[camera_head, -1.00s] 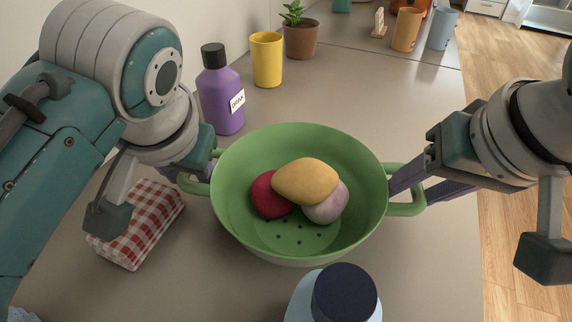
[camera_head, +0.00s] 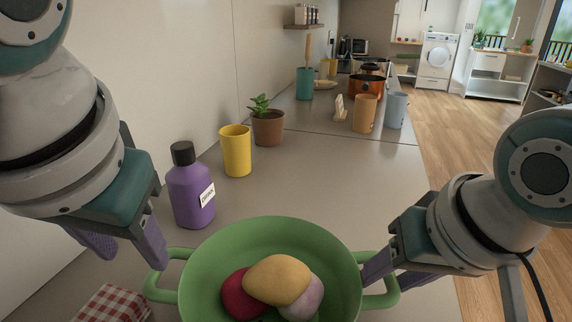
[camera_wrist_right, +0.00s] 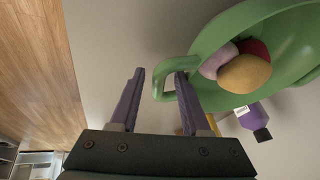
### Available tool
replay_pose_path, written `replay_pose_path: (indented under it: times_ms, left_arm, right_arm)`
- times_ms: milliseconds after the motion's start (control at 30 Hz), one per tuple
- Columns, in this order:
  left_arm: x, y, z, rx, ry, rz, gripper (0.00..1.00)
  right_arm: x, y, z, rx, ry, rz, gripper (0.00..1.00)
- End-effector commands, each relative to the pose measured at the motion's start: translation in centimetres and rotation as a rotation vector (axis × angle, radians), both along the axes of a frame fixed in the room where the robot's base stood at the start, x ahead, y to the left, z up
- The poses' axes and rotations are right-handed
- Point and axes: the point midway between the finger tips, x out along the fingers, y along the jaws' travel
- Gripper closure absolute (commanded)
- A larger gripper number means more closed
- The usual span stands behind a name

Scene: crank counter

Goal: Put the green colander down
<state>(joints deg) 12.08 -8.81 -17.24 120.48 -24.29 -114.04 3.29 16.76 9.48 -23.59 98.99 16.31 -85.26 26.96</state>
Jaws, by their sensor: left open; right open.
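The green colander (camera_head: 215,255) is at the bottom middle of the head view, appearing upright on the counter; its base is out of frame. It holds a yellow item (camera_head: 277,279), a red item (camera_head: 238,296) and a pink item (camera_head: 306,300). My left gripper (camera_head: 122,248) is open and empty, above and beside the left handle (camera_head: 160,287). My right gripper (camera_head: 376,282) is open at the right handle (camera_head: 391,293). In the right wrist view its fingers (camera_wrist_right: 160,76) stand apart around the handle bar (camera_wrist_right: 160,88), one finger at the loop's opening.
A purple bottle (camera_head: 190,190), a yellow cup (camera_head: 236,152) and a potted plant (camera_head: 268,127) stand along the wall behind the colander. A red checked cloth item (camera_head: 112,304) lies at the lower left.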

Motion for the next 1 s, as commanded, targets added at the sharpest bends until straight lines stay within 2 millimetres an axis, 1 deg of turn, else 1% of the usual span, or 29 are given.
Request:
replay_pose_path:
  times_ms: [133,267,800,1000]
  left_arm:
    - [0.0,0.0,0.1,0.0,0.0,0.0,0.52]
    - [0.0,0.0,0.1,0.0,0.0,0.0,0.52]
    - [0.0,0.0,0.0,0.0,0.0,0.001,0.52]
    - [0.0,0.0,0.0,0.0,0.0,0.001,0.52]
  right_arm:
    - [-0.3,-0.1,0.9,0.002,-0.002,0.0,0.52]
    - [-0.9,-0.4,2.3,0.001,-0.003,0.002,0.52]
    - [-3.8,-2.0,9.4,0.001,-0.004,0.001,0.52]
    - [-4.4,-2.3,10.6,0.0,-0.001,0.0,0.52]
